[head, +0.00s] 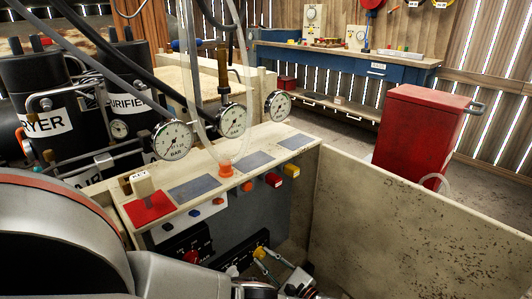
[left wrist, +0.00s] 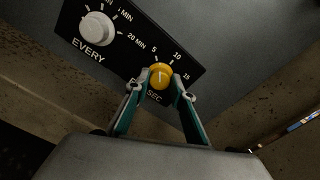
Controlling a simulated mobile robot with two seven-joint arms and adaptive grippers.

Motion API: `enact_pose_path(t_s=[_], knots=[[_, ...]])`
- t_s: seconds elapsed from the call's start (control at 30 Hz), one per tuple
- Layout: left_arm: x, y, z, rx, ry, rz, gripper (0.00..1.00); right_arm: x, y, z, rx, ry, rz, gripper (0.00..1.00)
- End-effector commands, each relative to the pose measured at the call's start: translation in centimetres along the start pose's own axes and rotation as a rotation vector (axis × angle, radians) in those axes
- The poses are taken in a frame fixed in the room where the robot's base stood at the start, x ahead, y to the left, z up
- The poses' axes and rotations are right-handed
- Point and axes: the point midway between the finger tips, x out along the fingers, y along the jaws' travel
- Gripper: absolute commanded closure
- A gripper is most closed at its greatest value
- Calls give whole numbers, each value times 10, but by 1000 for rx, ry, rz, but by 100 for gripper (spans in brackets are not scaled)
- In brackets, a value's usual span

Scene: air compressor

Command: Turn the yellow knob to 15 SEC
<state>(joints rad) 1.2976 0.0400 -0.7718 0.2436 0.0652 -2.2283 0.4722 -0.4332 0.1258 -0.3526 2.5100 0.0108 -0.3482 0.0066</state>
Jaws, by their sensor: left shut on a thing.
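The yellow knob (left wrist: 161,76) is on a black label plate with marks 5, 10 and 15 and the word SEC. A pale line on the knob's face points roughly up the picture, between the 5 and 10 marks as far as I can tell. My left gripper (left wrist: 157,84) is shut on the knob, one teal finger on each side. In the head view the yellow knob (head: 259,253) is small at the lower middle, with my left gripper (head: 267,262) at it. My right gripper is in neither view.
A white knob (left wrist: 97,29) marked EVERY, with a minutes scale, is on the same plate. A wooden side wall (head: 415,220) bounds the right; a red cabinet (head: 418,130) stands beyond.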

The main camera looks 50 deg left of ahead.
Motion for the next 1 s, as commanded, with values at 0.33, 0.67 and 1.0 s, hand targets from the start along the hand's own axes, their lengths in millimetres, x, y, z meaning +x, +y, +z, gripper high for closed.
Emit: enact_pose_path(t_s=[0.33,0.67,1.0], knots=[[0,0,0,325,0,2,98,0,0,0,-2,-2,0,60],[0,0,-1,637,0,2,98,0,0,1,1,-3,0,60],[0,-1,-1,960,-1,1,98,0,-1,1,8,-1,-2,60]])
